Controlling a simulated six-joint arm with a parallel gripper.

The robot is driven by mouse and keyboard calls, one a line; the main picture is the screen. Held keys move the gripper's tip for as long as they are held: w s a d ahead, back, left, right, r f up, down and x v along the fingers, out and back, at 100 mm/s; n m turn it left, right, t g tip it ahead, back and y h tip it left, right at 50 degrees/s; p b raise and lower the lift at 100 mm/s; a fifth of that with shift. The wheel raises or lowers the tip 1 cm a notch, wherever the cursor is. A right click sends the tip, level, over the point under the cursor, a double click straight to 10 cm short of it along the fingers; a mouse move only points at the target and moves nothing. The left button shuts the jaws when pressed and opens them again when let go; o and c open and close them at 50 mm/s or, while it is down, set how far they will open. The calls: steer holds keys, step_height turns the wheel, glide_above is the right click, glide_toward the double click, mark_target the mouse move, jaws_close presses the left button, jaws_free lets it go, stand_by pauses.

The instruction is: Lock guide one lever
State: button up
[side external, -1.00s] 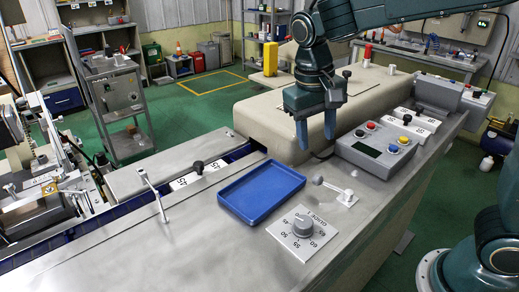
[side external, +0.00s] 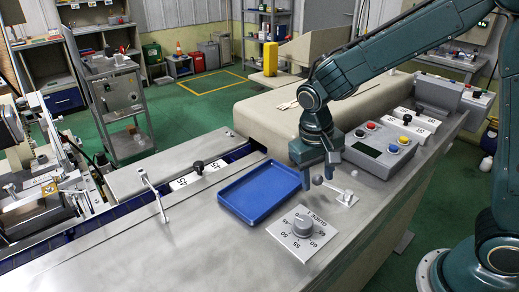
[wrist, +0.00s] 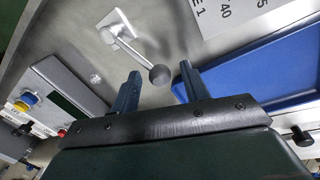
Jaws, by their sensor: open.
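The guide one lever (side external: 335,190) is a short silver arm with a grey ball knob, on a small square base beside the GUIDE 1 dial plate (side external: 278,231). Its arm points toward the blue tray. My gripper (side external: 318,180) is open, pointing down, with its blue fingers on either side of the ball knob in the side view. In the wrist view, the lever (wrist: 128,43) runs from its base down to the dark ball, which appears between the fingertips (wrist: 158,85). I cannot tell whether either finger touches the ball.
The blue tray (side external: 224,202) lies close to my fingers; it also shows in the wrist view (wrist: 195,75). A grey button box (side external: 368,163) stands on the other side. Another silver lever (side external: 152,190) stands farther left. The front metal surface is mostly clear.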

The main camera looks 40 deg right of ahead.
jaws_close()
stand_by(0.3)
steer(key=shift+s+a+n+t, duration=0.15)
steer(key=shift+s+a+n, duration=0.3)
steer(key=shift+n, duration=0.45)
steer(key=shift+s+a+n+t, duration=0.15)
steer(key=shift+s+a+n, duration=0.3)
steer(key=shift+n, duration=0.45)
steer(key=shift+w, duration=0.1)
jaws_free()
step_height(320, 180, up, 14)
steer(key=a, duration=0.2)
steer(key=shift+a+f, duration=0.2)
